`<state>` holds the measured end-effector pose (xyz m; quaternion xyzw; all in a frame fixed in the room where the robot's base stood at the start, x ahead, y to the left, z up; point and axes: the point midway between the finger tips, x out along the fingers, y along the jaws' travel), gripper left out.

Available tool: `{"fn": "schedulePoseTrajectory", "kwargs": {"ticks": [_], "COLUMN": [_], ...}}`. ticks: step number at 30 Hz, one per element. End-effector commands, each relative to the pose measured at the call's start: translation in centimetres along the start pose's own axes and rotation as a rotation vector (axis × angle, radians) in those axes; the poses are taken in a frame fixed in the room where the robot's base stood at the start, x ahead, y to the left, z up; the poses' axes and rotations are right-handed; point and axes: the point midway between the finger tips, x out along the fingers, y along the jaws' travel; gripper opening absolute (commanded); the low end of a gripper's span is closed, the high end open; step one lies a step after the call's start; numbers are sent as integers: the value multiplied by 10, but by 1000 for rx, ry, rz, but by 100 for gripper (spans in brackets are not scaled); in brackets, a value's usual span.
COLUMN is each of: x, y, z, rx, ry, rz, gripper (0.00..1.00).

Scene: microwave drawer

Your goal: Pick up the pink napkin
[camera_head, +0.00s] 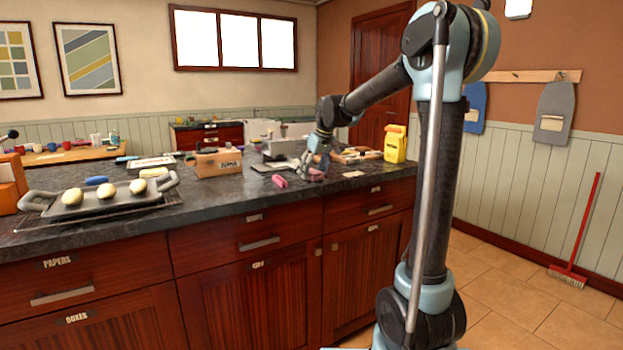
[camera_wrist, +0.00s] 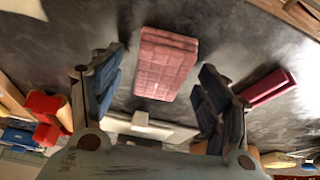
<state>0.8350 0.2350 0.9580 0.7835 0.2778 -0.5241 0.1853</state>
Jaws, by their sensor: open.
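The pink napkin (camera_wrist: 165,63) is a folded, patterned pink cloth lying on the dark countertop. In the wrist view it is at upper centre, in the space between and just beyond my fingertips. My gripper (camera_wrist: 162,75) is open and empty, with one blue-grey finger to each side of the napkin, apart from it. In the head view my gripper (camera_head: 309,170) is low over the counter, and a pink patch below it seems to be the napkin, mostly hidden.
A narrow dark-pink object (camera_wrist: 268,87) lies just right of my right finger. A white-and-grey item (camera_wrist: 150,127) shows below the gap. On the dark counter (camera_head: 225,205) stand a tray with several pale oval items (camera_head: 107,207), a wooden box (camera_head: 216,162) and a yellow container (camera_head: 395,144).

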Motion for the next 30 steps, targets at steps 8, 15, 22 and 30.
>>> {"fn": "schedulePoseTrajectory", "kwargs": {"ticks": [8,15,22,30], "x": [2,2,2,-16], "y": [0,0,0,0], "z": [0,0,0,-8], "rx": [0,0,0,0], "ry": [0,0,0,0], "rz": [0,0,0,0], "gripper": [67,25,25,25]}}
